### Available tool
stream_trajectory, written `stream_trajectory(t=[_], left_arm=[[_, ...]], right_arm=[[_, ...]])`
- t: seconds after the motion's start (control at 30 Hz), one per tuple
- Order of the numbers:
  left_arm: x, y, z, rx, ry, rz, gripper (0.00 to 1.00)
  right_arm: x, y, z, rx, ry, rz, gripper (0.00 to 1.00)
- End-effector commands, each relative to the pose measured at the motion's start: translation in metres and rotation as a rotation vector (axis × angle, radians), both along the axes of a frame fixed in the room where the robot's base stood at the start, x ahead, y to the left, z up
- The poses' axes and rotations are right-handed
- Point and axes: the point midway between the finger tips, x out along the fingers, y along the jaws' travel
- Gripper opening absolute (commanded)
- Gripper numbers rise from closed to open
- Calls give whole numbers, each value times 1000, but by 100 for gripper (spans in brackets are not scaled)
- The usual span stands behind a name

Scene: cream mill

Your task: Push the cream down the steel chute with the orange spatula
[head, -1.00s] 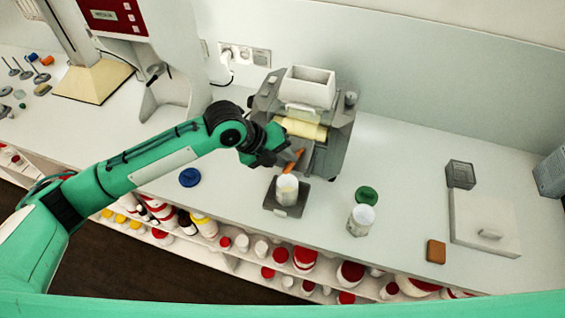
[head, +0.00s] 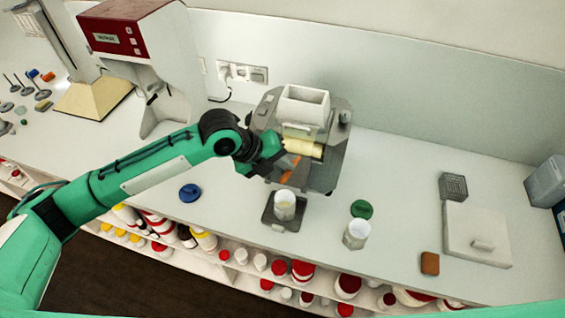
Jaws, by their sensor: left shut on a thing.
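The orange spatula (head: 290,176) is held by my left gripper (head: 274,165), which is shut on it. The spatula lies over the steel chute (head: 311,180) at the front of the mill (head: 343,136). The mill has a white hopper (head: 304,104) on top and a cream-coloured roller (head: 302,148) below it. A white jar (head: 285,203) stands under the chute's lower end on a dark plate (head: 283,225). Cream on the chute is too small to tell. My right gripper is not in view.
A blue lid (head: 190,193) lies left of the mill. A green lid (head: 361,208) and a second white jar (head: 356,234) stand to the right. An orange-brown block (head: 430,263) and a white slab with a handle (head: 476,234) are further right. The counter between is clear.

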Motion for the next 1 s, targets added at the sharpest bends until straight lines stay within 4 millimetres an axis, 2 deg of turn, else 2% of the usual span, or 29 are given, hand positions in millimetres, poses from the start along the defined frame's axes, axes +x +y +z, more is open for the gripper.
stream_trajectory(t=[0.13, 0.53, 0.83, 1.0], left_arm=[[-5, 1, 14, -2, -2, 0, 0], [-7, 2, 17, -1, -1, 1, 0], [-16, 5, 39, -1, -3, 0, 0], [-19, 6, 43, 0, 1, 1, 0]], right_arm=[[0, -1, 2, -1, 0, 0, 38], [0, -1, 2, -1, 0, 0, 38], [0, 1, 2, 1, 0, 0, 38], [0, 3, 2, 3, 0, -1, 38]])
